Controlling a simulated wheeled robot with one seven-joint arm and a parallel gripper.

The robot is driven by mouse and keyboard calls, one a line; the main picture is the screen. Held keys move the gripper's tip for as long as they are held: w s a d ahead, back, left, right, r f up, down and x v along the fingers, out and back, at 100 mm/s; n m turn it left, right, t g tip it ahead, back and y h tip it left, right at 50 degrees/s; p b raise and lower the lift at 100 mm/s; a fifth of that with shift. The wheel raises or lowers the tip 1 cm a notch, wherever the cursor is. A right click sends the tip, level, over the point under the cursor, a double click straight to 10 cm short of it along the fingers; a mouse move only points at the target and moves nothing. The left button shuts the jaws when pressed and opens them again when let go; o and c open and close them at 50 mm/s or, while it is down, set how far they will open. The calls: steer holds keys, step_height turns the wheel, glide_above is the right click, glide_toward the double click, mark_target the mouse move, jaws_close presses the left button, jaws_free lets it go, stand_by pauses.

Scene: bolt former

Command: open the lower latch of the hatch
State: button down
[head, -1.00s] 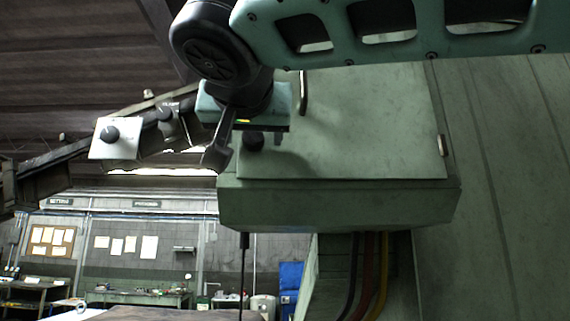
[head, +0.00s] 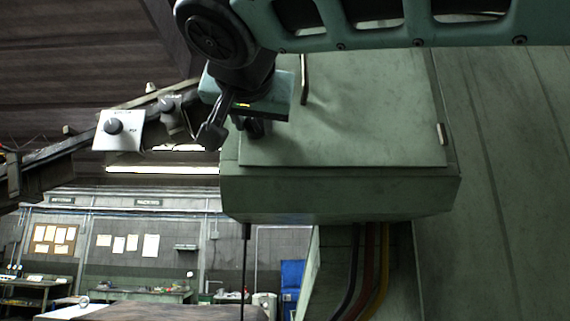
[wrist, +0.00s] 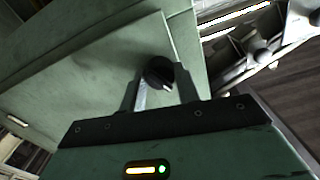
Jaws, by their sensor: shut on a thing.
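The hatch (head: 360,120) is a flat green panel on the front of a green box, and it looks closed. The lower latch is a round dark knob (wrist: 158,72) near the panel's lower left corner; in the head view it shows only partly, beside my fingers. My gripper (wrist: 162,84) is shut on this knob, with one finger on each side. In the head view my gripper (head: 234,132) sits tilted at the box's left edge. No upper latch is in sight; my arm covers the panel's upper part.
A bar handle (head: 304,80) stands out from the panel just right of my gripper. A hinge (head: 441,134) is at the panel's right edge. Cables (head: 373,265) hang below the box.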

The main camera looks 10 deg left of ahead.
steer(key=shift+m+b, duration=0.7)
steer(key=shift+m, duration=0.4)
steer(key=shift+f+m+b, duration=0.2)
steer(key=shift+m+b, duration=0.8)
steer(key=shift+m, duration=0.2)
steer(key=shift+r+m, duration=0.2)
steer(key=shift+m, duration=0.5)
steer(key=c, duration=0.8)
jaws_free()
steer(key=shift+c, duration=0.2)
steer(key=b+v, duration=0.3)
steer(key=v, duration=0.5)
